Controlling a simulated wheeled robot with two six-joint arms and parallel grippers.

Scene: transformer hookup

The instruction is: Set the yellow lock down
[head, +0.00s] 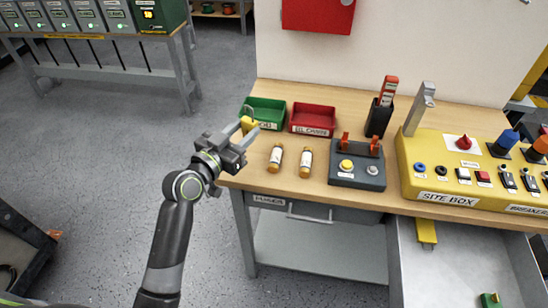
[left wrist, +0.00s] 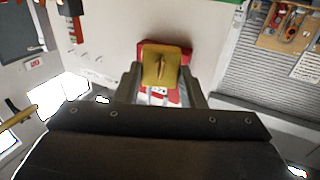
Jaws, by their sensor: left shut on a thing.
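My left gripper (head: 247,134) is shut on the yellow lock (head: 249,124) at the left edge of the wooden bench. In the head view the lock is in front of the green tray (head: 265,106) and overlaps its front left corner. I cannot tell whether it touches the tray or the bench. In the left wrist view the lock (left wrist: 165,65) sits between the fingers of the left gripper (left wrist: 162,88), with something red behind it. My right gripper is not in view.
A red tray (head: 313,118) stands right of the green one. Two white-and-orange cylinders (head: 291,160) lie on the bench. A grey button box (head: 357,165) and the yellow site box (head: 440,165) are further right. An open drawer (head: 455,270) sticks out below.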

